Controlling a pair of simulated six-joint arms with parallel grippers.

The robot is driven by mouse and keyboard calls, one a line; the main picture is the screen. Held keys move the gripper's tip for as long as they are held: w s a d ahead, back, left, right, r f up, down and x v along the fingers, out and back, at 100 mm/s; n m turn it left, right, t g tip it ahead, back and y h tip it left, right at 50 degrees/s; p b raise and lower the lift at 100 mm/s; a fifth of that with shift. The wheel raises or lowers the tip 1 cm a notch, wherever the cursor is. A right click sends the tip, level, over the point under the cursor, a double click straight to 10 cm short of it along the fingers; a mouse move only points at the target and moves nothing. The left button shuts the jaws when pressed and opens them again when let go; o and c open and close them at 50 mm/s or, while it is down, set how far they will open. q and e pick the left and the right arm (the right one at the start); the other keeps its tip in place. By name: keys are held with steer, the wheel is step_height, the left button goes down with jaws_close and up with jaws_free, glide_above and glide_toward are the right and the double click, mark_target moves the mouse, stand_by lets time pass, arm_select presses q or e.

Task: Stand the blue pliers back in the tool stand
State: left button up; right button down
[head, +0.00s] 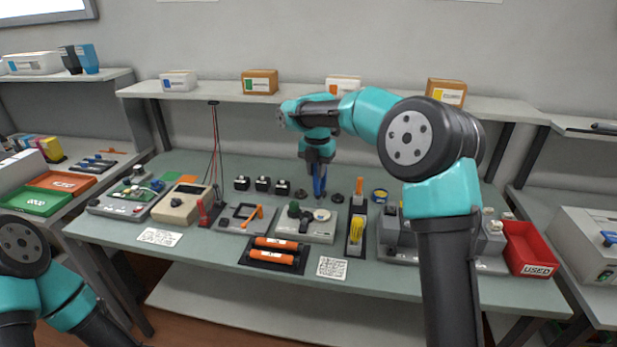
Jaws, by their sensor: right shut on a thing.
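The blue pliers (319,187) hang upright, pointing down, below my right gripper (318,168), which is shut on them above the back middle of the bench. Their lower end is near the bench top; I cannot tell whether it touches anything. A narrow stand (356,246) with an upright orange-handled tool and yellow parts is to the right of and nearer than the pliers; it looks like the tool stand. My left arm shows at the lower left, but its gripper is out of view.
A grey unit with a green knob (304,228) sits just in front of the pliers. Small black blocks (262,184) stand to their left. Orange cartridges (273,254) lie at the front. A red USED bin (530,248) is at the right. A shelf (215,92) runs behind.

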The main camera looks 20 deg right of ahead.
steer(key=w+d+m, duration=0.1)
steer(key=d+m, duration=1.2)
steer(key=d, duration=0.2)
steer(key=shift+w+f, duration=0.25)
steer(key=shift+f, duration=0.25)
step_height(320, 180, down, 6)
steer(key=shift+f, duration=2.6)
stand_by(1.7)
steer(key=c, duration=0.9)
jaws_free()
steer(key=shift+c, duration=0.2)
step_height(320, 180, up, 18)
steer(key=shift+f, duration=0.25)
